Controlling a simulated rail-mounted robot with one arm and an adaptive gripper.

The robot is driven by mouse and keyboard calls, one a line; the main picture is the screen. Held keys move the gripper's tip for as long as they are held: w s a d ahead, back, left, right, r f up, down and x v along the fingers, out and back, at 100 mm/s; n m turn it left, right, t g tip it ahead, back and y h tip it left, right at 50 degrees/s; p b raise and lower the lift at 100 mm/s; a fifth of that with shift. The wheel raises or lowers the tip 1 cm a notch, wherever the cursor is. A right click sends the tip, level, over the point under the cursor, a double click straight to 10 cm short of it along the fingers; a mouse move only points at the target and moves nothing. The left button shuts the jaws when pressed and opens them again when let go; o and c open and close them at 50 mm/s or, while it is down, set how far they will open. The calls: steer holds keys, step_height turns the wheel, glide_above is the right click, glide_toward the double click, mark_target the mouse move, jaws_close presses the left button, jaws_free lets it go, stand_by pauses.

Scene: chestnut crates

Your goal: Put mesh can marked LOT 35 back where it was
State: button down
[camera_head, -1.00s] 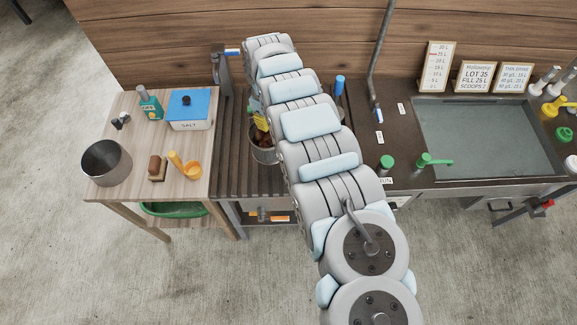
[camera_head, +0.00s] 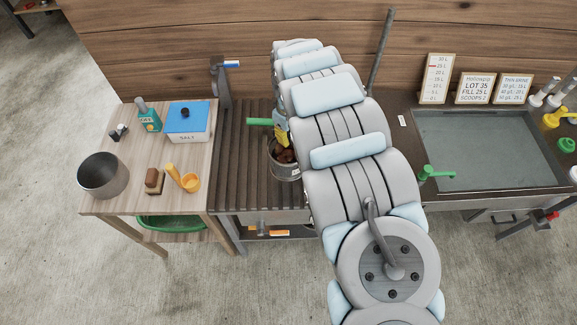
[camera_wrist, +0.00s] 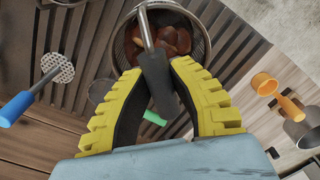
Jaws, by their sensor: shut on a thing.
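The metal can (camera_head: 287,172) holds several brown chestnuts. It is at the slatted dark drainboard, beside my arm. In the wrist view the can (camera_wrist: 207,32) is at the top centre, and its handle, a metal rod with a dark grip (camera_wrist: 157,80), runs down between my yellow fingers. My gripper (camera_wrist: 158,75) is shut on this grip; one yellow finger also shows in the head view above the can. I cannot read a LOT 35 mark on the can. I cannot tell whether its base touches the slats.
The slatted drainboard (camera_head: 240,165) has free room left of the can. A green handle (camera_head: 258,121) lies just behind it. A wooden table (camera_head: 140,190) with a pot, salt box and ladle stands left. A water-filled sink (camera_head: 480,150) is right. A blue-handled skimmer (camera_wrist: 50,72) shows in the wrist view.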

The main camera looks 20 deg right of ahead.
steer(key=shift+f, duration=2.75)
steer(key=shift+a+f, duration=0.1)
steer(key=shift+f, duration=1.8)
steer(key=c, duration=1)
jaws_free()
steer(key=shift+c, duration=0.2)
steer(key=shift+w+d+r, duration=0.1)
steer(key=shift+r, duration=2.95)
steer(key=shift+d+r, duration=0.1)
steer(key=shift+r, duration=2.95)
